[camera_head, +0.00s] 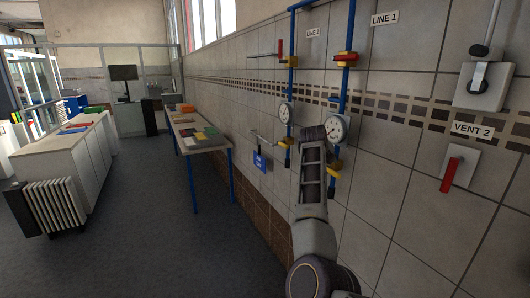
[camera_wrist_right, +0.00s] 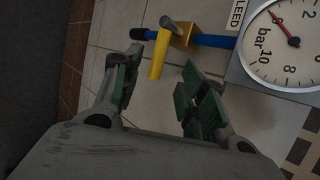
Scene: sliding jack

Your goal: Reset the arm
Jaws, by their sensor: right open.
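My right arm (camera_head: 314,235) comes up from the bottom of the head view and reaches toward the tiled wall. My right gripper (camera_head: 312,140) is in front of the blue pipes, beside the pressure gauge (camera_head: 336,128); its fingertips are hard to make out there. In the right wrist view my right gripper (camera_wrist_right: 160,88) is open, with nothing between its padded fingers. A yellow valve handle (camera_wrist_right: 158,55) on a blue pipe end shows just beyond the fingertips, apart from them. The gauge dial (camera_wrist_right: 290,42) is at the upper right. My left gripper is not in view.
The wall carries LINE 1 (camera_head: 384,18) and LINE 2 (camera_head: 313,33) pipes, a red valve handle (camera_head: 346,57), and a red lever (camera_head: 451,174) under VENT 2. A table (camera_head: 211,146) stands along the wall. Grey floor (camera_head: 145,225) at the left is clear.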

